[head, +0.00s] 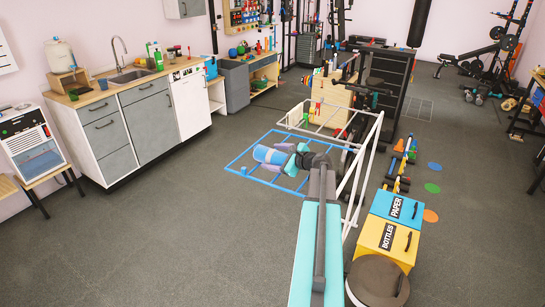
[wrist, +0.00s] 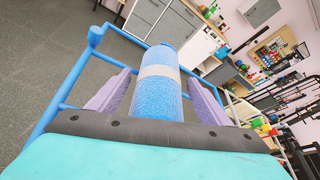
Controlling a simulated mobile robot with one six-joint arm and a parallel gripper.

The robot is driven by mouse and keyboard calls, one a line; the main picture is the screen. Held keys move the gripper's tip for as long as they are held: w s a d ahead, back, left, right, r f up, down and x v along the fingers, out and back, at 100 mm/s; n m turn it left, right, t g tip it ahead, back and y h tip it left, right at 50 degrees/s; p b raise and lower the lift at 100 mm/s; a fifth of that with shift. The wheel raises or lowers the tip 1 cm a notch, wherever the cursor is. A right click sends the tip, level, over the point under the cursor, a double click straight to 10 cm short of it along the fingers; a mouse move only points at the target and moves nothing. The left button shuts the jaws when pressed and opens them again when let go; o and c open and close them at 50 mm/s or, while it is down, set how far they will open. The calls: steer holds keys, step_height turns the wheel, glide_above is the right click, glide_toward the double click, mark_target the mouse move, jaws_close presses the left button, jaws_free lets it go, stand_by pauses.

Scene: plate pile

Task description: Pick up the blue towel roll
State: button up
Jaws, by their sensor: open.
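The blue towel roll (head: 268,154) has a pale band around it. In the head view it lies at the end of my arm, over a blue tube frame. In the wrist view the roll (wrist: 157,101) extends away from the palm, between the two purple fingers. My gripper (head: 281,156) is open, with one finger on each side of the roll. The roll's near end is hidden behind the palm edge.
The blue tube frame (head: 235,162) joins a white tube frame (head: 361,180) right of my arm. A blue PAPER bin (head: 392,203) and a yellow BOTTLES bin (head: 375,240) stand at lower right. A sink counter (head: 120,85) is at left. The floor between is clear.

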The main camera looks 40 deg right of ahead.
steer(key=shift+p+x, duration=0.3)
steer(key=shift+x, duration=1)
steer(key=c, duration=1.3)
steer(key=shift+o, duration=0.2)
steer(key=shift+r, duration=0.2)
steer(key=shift+r+b, duration=0.7)
steer(key=shift+r, duration=0.45)
steer(key=s+d+r+b, duration=0.2)
steer(key=s+d+b, duration=0.2)
steer(key=s+d, duration=0.7)
steer(key=shift+d+r+b, duration=0.2)
steer(key=shift+d+b, duration=0.15)
steer(key=shift+b, duration=0.05)
